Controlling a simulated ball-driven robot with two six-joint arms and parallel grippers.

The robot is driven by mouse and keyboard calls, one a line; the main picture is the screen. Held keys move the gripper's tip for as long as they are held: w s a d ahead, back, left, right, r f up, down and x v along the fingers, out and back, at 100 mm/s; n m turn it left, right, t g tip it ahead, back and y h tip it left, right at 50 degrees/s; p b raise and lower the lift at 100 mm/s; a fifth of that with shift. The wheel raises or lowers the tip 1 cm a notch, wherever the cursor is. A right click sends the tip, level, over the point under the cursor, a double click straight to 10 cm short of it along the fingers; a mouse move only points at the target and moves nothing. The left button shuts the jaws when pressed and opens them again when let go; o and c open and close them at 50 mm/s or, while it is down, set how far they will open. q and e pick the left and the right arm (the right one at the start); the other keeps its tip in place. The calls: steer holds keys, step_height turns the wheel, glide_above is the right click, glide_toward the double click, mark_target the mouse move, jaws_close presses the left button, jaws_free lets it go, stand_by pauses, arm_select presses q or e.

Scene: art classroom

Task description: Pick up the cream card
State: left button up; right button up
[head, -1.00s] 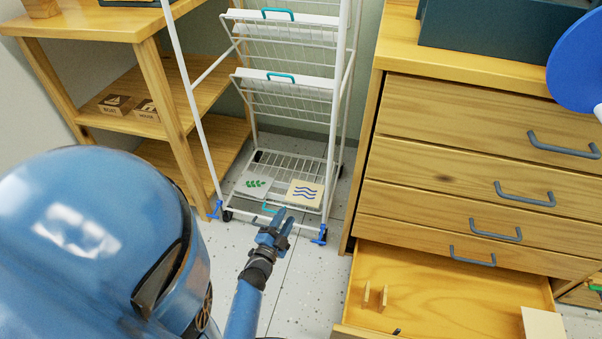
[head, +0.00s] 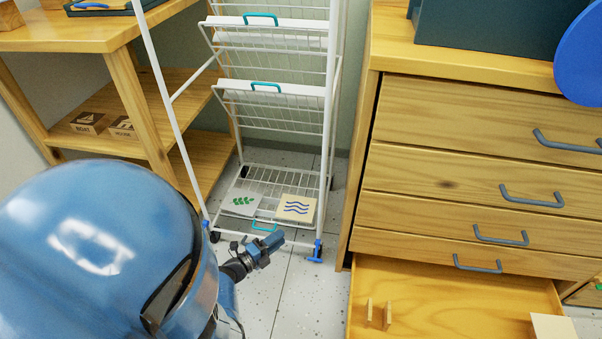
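A cream card (head: 297,209) with blue wavy lines lies on the bottom wire shelf of the white rack (head: 272,185). A paler card (head: 243,201) with green leaves lies just left of it. My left gripper (head: 268,247) is low in front of the rack, nearer to me than the cream card and apart from it in the picture. Its fingers are small and seen from behind, so I cannot tell whether they are open or shut. My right gripper is not in view.
A wooden shelf unit (head: 150,118) with small labelled blocks stands left of the rack. A wooden drawer cabinet (head: 440,205) stands on the right; its bottom drawer (head: 440,300) is pulled out. Speckled floor (head: 300,290) is open between the rack and drawer.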

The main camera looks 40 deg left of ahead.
mark_target(304, 217)
arm_select(q)
steer(key=w+b, duration=0.3)
steer(key=w, duration=0.4)
steer(key=shift+w+d+f, duration=0.1)
steer(key=shift+w, duration=0.25)
steer(key=shift+w+b, duration=0.35)
steer(key=shift+w, duration=0.15)
jaws_close()
